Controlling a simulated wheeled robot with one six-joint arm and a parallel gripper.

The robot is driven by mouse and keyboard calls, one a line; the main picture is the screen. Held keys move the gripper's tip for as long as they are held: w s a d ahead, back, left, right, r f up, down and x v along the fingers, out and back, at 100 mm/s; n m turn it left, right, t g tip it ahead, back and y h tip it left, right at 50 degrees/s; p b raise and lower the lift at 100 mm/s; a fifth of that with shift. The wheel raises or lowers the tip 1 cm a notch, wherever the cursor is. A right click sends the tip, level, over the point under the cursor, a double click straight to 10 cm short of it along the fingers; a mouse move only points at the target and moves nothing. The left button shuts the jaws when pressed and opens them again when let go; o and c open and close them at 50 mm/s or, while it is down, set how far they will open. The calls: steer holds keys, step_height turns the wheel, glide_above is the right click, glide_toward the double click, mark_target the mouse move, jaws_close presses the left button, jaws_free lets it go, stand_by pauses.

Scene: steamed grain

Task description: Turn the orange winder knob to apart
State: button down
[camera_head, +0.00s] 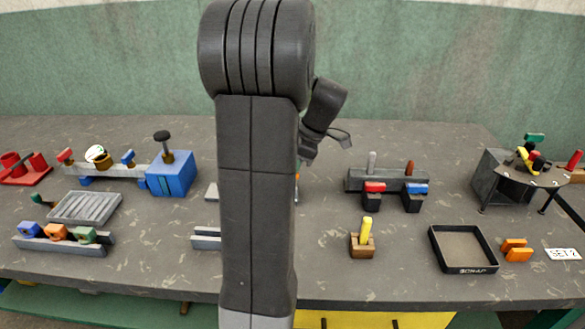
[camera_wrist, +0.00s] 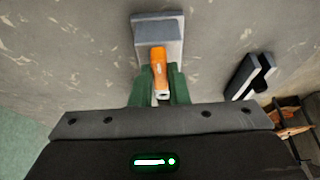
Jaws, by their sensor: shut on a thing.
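The orange winder knob (camera_wrist: 159,66) shows in the wrist view as an upright orange bar in front of a grey block (camera_wrist: 158,28). My gripper (camera_wrist: 159,88) has its green fingers on both sides of the knob and is shut on it. The knob's lower end sits between the fingers and is partly covered. In the head view my arm hides most of the knob and gripper; only a thin orange sliver (camera_head: 297,188) shows at the arm's right edge. How far the knob is turned cannot be told.
A grey slotted block (camera_wrist: 248,76) stands to the right in the wrist view. In the head view, a blue box with a black knob (camera_head: 172,174) is left of my arm. A wooden block with a yellow lever (camera_head: 362,244) and a black tray (camera_head: 464,269) are right.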

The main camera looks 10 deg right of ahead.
steer(key=c, duration=1.4)
jaws_free()
steer(key=shift+r, duration=0.1)
steer(key=v, duration=1.3)
steer(key=shift+d+r+p, duration=0.2)
steer(key=shift+p, duration=0.25)
steer(key=shift+f, duration=0.1)
steer(key=b+x, duration=0.1)
steer(key=x, duration=1.2)
steer(key=shift+a+f, duration=0.25)
